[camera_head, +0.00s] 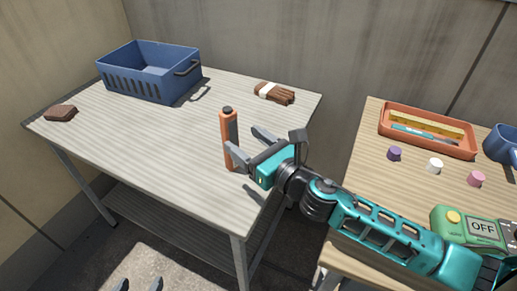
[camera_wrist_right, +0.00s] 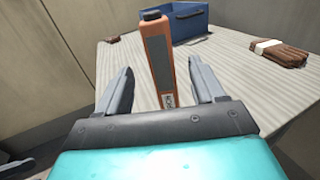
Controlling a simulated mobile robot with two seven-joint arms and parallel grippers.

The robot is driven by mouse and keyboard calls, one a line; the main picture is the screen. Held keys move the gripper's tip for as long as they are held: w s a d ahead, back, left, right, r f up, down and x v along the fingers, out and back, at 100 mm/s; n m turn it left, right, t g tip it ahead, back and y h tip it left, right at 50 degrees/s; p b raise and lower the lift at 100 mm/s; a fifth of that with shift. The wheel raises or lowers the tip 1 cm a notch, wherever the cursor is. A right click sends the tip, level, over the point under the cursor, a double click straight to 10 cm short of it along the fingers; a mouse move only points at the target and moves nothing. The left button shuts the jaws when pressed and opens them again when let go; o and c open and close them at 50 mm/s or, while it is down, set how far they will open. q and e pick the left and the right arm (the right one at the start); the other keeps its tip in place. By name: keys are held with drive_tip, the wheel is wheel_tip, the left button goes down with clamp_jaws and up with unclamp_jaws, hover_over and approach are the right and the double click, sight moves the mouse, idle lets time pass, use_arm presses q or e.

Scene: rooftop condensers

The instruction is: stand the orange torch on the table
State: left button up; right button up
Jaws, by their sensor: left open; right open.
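The orange torch (camera_head: 228,143) has a dark cap and a grey side panel. It stands upright near the right edge of the pale table (camera_head: 150,128); the wrist view also shows the torch (camera_wrist_right: 160,62). My right gripper (camera_head: 243,146) is open beside the torch. In the right wrist view its fingers (camera_wrist_right: 161,75) lie to either side of the torch, with gaps visible on both sides. My left gripper (camera_head: 138,285) shows only its two fingertips at the bottom edge, apart and empty, over the floor.
A blue crate (camera_head: 135,83) stands at the table's back, with a brown block (camera_head: 60,113) at left and brown gloves (camera_head: 273,92) at right. A second table at right holds an orange tray (camera_head: 465,148), small caps, a blue mug (camera_head: 501,146) and a green OFF device (camera_head: 455,222).

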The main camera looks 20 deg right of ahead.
use_arm(q)
drive_tip(key=shift+f, duration=0.15)
use_arm(e)
drive_tip(key=shift+v, duration=1.8)
use_arm(q)
drive_tip(key=shift+a, duration=0.1)
